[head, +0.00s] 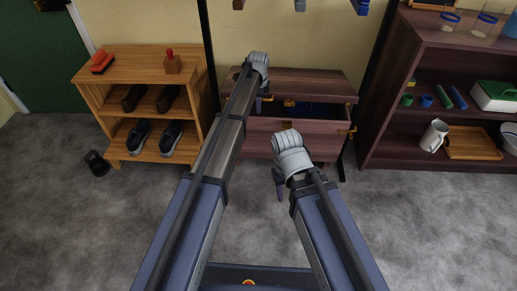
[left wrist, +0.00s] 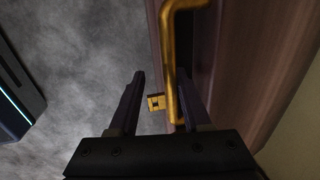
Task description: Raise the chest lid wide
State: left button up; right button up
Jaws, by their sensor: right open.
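The dark red-brown wooden chest (head: 322,130) stands against the back wall in the head view, with brass fittings. Its lid (head: 310,84) is partly raised at the front, with a gap showing the dark blue interior (head: 322,109). My left gripper (head: 262,103) is at the chest's left front, partly hidden by its own wrist. In the left wrist view the left gripper (left wrist: 160,76) is open, and a brass handle (left wrist: 170,70) lies between its fingers, nearer the right one. A brass plate (left wrist: 156,102) shows beyond. My right gripper (head: 280,187) is open, below and in front of the chest.
A light wood shoe rack (head: 95,92) with shoes, a brush and a bottle stands left of the chest. A dark shelf (head: 390,95) with a mug and other items stands to the right. Dark posts flank the chest. The grey floor (head: 425,220) in front is mostly clear.

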pick_arm(q)
notch_tip(320, 180, down, 7)
jog(key=s+b, duration=0.1)
jog(key=b, duration=0.4)
pick_arm(e)
notch_tip(320, 180, down, 7)
pick_arm(q)
notch_tip(320, 180, up, 9)
jog(key=s+p, duration=0.2)
jog(key=p, duration=0.6)
jog(key=s+d+f+n+g, duration=0.1)
jog(key=s+n, duration=0.6)
jog(key=s, duration=1.1)
pick_arm(e)
notch_tip(320, 180, up, 8)
jog(key=shift+r, duration=0.15)
pick_arm(q)
jog(key=shift+s, duration=0.1)
